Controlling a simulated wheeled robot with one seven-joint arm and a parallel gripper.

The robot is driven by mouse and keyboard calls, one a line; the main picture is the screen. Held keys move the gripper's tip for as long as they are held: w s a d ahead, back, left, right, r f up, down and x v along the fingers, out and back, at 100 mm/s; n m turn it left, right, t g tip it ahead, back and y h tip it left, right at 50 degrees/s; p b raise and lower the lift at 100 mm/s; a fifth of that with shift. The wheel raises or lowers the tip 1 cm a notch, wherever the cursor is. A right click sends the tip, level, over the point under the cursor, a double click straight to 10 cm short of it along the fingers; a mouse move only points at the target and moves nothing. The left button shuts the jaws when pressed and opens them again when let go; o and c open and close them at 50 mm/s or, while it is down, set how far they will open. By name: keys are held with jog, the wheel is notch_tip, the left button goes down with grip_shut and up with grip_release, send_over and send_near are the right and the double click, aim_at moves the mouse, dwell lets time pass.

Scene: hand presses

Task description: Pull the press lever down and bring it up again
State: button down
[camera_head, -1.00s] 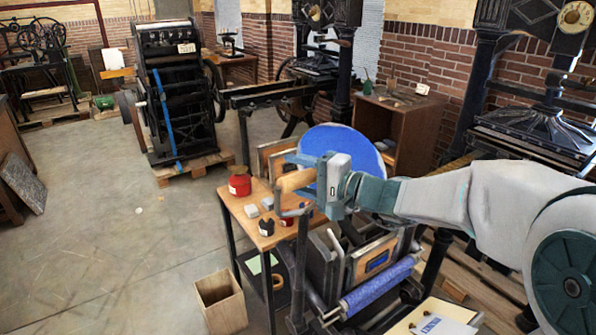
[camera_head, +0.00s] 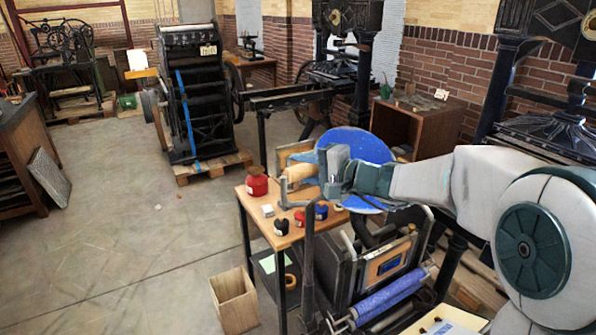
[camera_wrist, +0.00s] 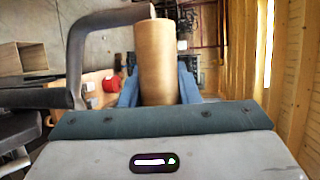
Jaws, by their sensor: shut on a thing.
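The press lever has a light wooden handle (camera_head: 300,172) on a dark grey cranked bar (camera_head: 308,245). The bar rises in front of the press, and the handle lies roughly level above the wooden table. My gripper (camera_head: 318,169) is shut on the handle from the right. In the wrist view the wooden handle (camera_wrist: 157,55) sits between the blue fingers of my gripper (camera_wrist: 158,88), with the bar bending round at its left. The press has a round blue ink disc (camera_head: 368,147) behind my gripper and a blue roller (camera_head: 390,291) low in front. My arm hides part of the press.
A wooden table (camera_head: 262,222) left of the press holds a red tin (camera_head: 257,184) and small ink pots. An open wooden box (camera_head: 234,298) stands on the floor below. A wooden cabinet (camera_head: 432,133) stands behind. The floor at left is clear.

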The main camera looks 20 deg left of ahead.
jog(key=shift+a+r, duration=0.1)
jog(key=shift+r, duration=0.15)
jog(key=c, duration=1.4)
grip_release()
jog(key=o, duration=0.3)
jog(key=shift+w+a+f, duration=0.1)
jog(key=shift+w+a, duration=0.05)
jog(key=shift+f, duration=0.1)
jog(key=shift+d+b, duration=0.35)
jog(key=shift+d, duration=0.15)
jog(key=b+v, duration=0.1)
jog(key=v, duration=0.5)
jog(key=b+v, duration=0.2)
jog(key=v, duration=0.5)
jog(key=shift+s, duration=0.25)
